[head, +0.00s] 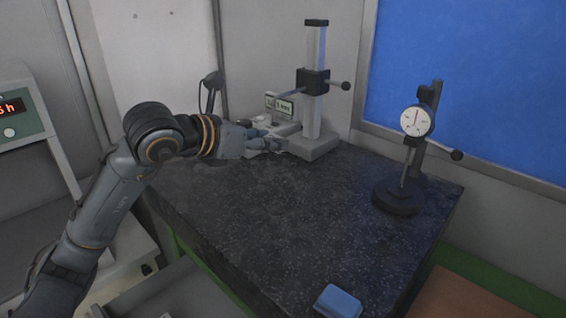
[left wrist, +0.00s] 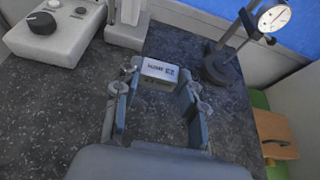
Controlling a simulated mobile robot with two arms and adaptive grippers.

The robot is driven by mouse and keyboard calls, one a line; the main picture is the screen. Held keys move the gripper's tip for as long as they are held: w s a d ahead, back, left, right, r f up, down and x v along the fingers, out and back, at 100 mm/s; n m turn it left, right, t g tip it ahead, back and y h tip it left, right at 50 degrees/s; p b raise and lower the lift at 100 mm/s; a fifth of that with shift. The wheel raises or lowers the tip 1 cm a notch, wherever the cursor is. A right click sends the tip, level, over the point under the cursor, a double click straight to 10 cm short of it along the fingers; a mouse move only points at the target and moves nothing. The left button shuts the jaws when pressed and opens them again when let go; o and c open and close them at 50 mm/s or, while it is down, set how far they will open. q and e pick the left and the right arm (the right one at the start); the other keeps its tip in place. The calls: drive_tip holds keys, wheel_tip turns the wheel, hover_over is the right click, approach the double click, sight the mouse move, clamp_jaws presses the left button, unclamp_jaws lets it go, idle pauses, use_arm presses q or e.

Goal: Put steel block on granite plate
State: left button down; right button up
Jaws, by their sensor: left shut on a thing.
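The granite plate (head: 285,220) is the dark speckled slab filling the middle of the head view; it also shows in the left wrist view (left wrist: 55,120). My left gripper (head: 274,145) is over its back left part, close to the height stand's base. In the left wrist view my left gripper (left wrist: 158,80) is shut on the steel block (left wrist: 159,70), a small pale grey block with dark lettering, held between the fingertips. In the head view the block cannot be made out. Whether it touches the plate cannot be told. My right gripper is not in view.
A height stand (head: 313,90) and a small display unit (head: 281,108) stand at the back. A dial gauge on a round-based stand (head: 400,195) is at the right. A blue box (head: 338,302) is at the front edge. The middle of the plate is clear.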

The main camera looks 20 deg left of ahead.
use_arm(q)
drive_tip(key=w+a+f+p, duration=0.2)
drive_tip(key=w+a+f, duration=0.1)
drive_tip(key=w, duration=0.3)
drive_tip(key=p, duration=0.1)
hover_over(268, 172)
drive_tip(key=s, duration=0.1)
drive_tip(key=f, duration=0.4)
drive_tip(key=shift+s+d, duration=0.2)
drive_tip(key=shift+d, duration=0.15)
drive_tip(key=shift+w+a+f, duration=0.2)
drive_tip(key=shift+w+f, duration=0.15)
drive_tip(key=shift+f, duration=0.15)
drive_tip(key=f+p, duration=0.2)
drive_tip(key=f, duration=0.1)
drive_tip(key=shift+w+a, duration=0.1)
drive_tip(key=shift+w, duration=0.2)
drive_tip(key=shift+f, duration=0.35)
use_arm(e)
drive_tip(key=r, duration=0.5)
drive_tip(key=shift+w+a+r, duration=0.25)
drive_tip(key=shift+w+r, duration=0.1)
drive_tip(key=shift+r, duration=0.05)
